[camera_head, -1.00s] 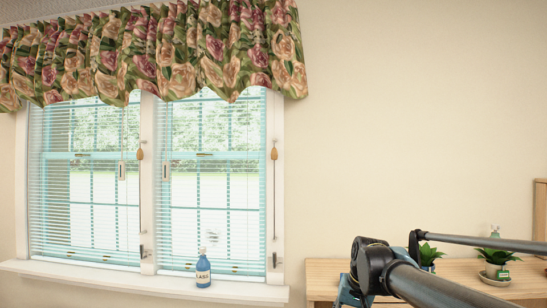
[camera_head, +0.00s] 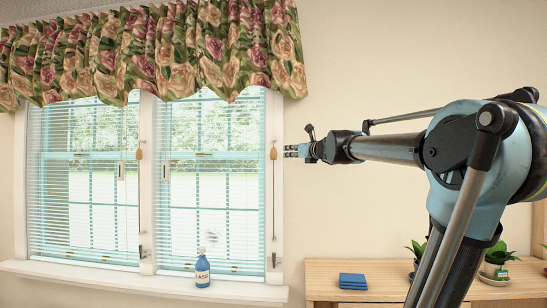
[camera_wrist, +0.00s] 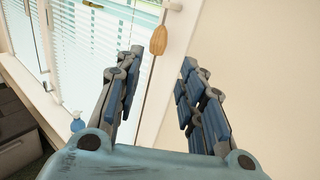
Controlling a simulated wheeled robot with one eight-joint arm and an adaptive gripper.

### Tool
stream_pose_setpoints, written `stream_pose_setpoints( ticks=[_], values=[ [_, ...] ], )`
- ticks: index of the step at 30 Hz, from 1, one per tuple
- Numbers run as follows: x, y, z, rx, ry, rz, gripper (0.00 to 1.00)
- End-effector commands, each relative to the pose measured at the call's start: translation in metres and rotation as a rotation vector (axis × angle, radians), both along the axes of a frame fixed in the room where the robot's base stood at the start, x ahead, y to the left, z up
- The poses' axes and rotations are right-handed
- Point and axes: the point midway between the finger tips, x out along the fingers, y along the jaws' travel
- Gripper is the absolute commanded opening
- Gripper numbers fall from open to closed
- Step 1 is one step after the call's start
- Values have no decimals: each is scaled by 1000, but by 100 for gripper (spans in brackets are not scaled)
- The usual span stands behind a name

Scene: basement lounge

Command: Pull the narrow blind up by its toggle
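Two lowered blinds hang side by side in the window, the left blind (camera_head: 85,180) and the right blind (camera_head: 212,180). The right one looks slightly narrower, but I cannot be sure which is the narrow one. A wooden toggle (camera_head: 273,154) hangs on a cord right of the right blind. Another wooden toggle (camera_head: 139,155) hangs between the blinds. My gripper (camera_head: 290,151) is just right of the right toggle, at about its height. In the wrist view my gripper (camera_wrist: 163,58) is open and empty, with a toggle (camera_wrist: 159,40) showing between its fingertips, apparently beyond them.
A blue spray bottle (camera_head: 203,270) stands on the window sill (camera_head: 100,277). A floral valance (camera_head: 150,50) hangs over the blinds. A wooden cabinet (camera_head: 330,272) at the lower right holds folded blue cloth (camera_head: 352,281) and potted plants (camera_head: 496,262). The wall right of the window is bare.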

Motion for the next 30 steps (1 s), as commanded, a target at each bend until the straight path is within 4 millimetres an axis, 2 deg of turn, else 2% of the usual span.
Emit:
stream_pose_setpoints(
  ticks=[8,30],
  values=[
    [23,15,2,9,3,0,36],
    [111,70,1,6,1,2,36]
  ],
)
